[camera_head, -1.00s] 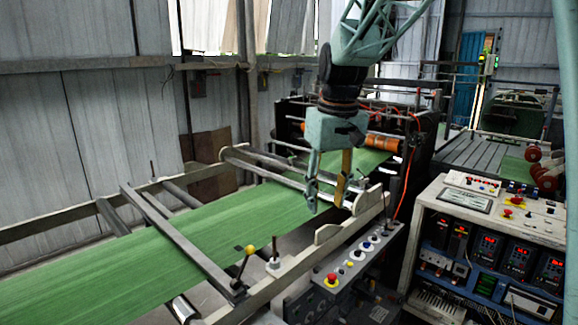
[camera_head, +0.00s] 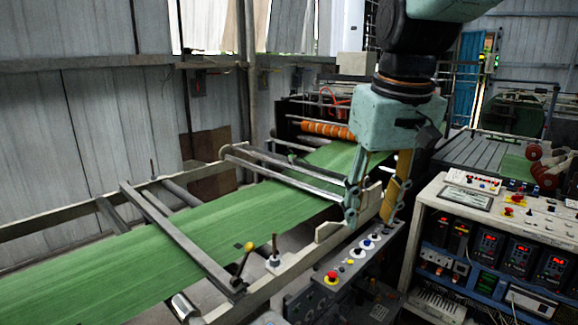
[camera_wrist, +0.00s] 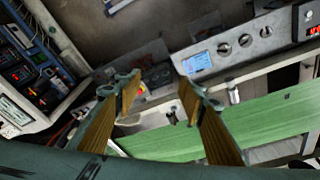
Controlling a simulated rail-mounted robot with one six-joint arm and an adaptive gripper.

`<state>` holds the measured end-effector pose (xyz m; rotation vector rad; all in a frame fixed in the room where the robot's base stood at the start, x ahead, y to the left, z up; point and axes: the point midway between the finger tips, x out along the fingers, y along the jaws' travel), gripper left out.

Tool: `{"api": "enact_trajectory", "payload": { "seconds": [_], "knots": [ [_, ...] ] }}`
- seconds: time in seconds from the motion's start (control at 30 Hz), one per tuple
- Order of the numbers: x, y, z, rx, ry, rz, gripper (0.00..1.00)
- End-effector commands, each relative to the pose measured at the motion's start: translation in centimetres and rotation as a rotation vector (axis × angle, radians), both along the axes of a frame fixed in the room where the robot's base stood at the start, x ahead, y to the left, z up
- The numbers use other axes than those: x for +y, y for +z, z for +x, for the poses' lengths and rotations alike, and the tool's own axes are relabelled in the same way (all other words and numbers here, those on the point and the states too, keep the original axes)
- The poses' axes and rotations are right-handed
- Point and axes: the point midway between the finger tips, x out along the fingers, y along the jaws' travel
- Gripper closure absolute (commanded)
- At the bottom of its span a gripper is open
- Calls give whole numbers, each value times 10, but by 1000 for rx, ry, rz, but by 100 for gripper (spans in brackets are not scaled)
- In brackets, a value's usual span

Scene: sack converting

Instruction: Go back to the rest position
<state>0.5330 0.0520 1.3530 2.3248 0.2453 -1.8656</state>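My gripper (camera_head: 371,215) hangs with its fingers down over the right edge of the sack machine, above the end of the grey button panel (camera_head: 352,258). Its two fingers stand apart with nothing between them. In the wrist view my gripper (camera_wrist: 157,90) also shows open and empty, with its two wood-coloured fingers spread. The green sack web (camera_head: 200,240) runs along the machine to the left of my gripper, and it shows below and right of the fingers in the wrist view (camera_wrist: 255,122).
A control console (camera_head: 500,240) with red displays stands at the right. A lever with a yellow knob (camera_head: 243,262) rises from the machine's near rail. An orange roller (camera_head: 328,130) lies behind my gripper. A corrugated wall (camera_head: 90,130) closes off the left.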

Motion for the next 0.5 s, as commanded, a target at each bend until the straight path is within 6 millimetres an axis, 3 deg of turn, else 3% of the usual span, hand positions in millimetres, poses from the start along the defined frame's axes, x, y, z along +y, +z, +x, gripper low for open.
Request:
{"api": "enact_trajectory", "payload": {
  "seconds": [0.5],
  "knots": [
    [-24,-1,-94,-42,-76,9,63]
  ]
}}
